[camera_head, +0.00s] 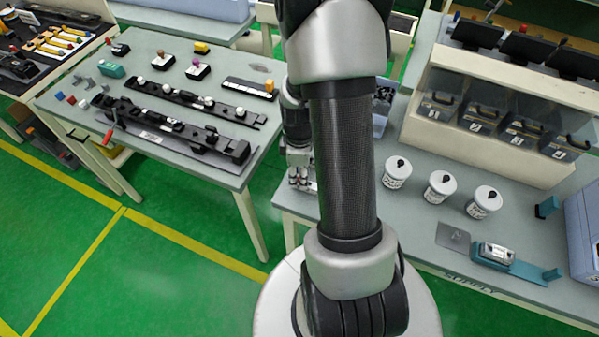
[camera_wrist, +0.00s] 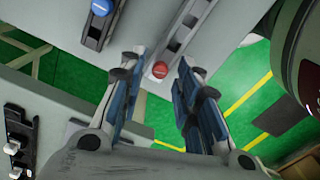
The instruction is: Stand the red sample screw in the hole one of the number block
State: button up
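My gripper (camera_wrist: 160,72) is open, with one finger on each side of the red head in the picture; I see no contact. In the head view my gripper (camera_head: 302,180) is at the left edge of the supply table, and the red head is not seen there. A dark strip with a yellow end (camera_head: 248,88) lies on the left table; I cannot tell whether it is the number block.
A blue round head (camera_wrist: 102,8) sits on another dark strip in the wrist view. The left table (camera_head: 75,120) carries long black rails (camera_head: 175,125). The supply table holds white jars (camera_head: 440,187) and numbered bins (camera_head: 480,117). Green floor separates the tables.

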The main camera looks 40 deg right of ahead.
jog(key=shift+r, duration=0.1)
notch_tip(320, 180, up, 12)
dwell(0.6)
dwell(0.5)
